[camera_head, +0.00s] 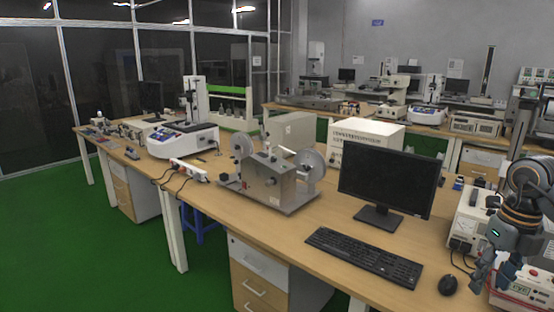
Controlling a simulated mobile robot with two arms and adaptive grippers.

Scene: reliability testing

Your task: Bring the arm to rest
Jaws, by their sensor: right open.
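My right arm (522,214) comes in at the right edge of the head view, with an orange band near its wrist. My right gripper (492,277) points down at its end and is open, with nothing seen between its fingers. It shows in front of the white instruments at the right end of the wooden bench (300,243). I cannot tell whether it touches them. My left gripper is not in view.
A monitor (388,183), a keyboard (362,256) and a mouse (448,285) stand left of my right gripper. A metal device with two reels (270,175) stands further left. Green floor (60,230) is free at the left.

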